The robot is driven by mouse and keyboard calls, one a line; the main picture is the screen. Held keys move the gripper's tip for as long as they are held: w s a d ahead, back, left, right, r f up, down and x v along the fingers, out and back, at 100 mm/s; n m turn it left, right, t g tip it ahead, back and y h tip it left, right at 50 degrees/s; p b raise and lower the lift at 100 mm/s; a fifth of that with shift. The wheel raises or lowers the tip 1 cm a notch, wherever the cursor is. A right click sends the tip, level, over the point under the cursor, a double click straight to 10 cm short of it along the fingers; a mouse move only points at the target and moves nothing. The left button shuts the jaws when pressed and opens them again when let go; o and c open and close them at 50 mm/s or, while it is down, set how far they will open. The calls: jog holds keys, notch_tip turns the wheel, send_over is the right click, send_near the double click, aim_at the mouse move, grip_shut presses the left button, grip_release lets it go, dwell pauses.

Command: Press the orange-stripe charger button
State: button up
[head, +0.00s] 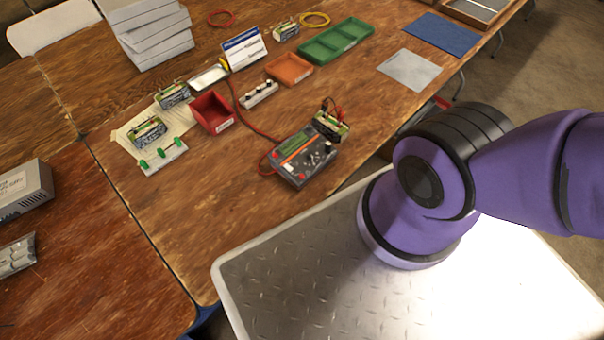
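A dark grey charger (303,157) with a green display and an orange stripe lies on the wooden table, near the table's edge closest to my base. A red cable runs from the charger's left side up the table. My gripper is out of the picture, so its state and its distance to the charger do not show.
A red bin (212,113), a white block with dark knobs (259,94), an orange tray (289,68) and a green tray (337,40) stand behind the charger. Battery packs (149,131) lie at left. Bare wood lies left of the charger.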

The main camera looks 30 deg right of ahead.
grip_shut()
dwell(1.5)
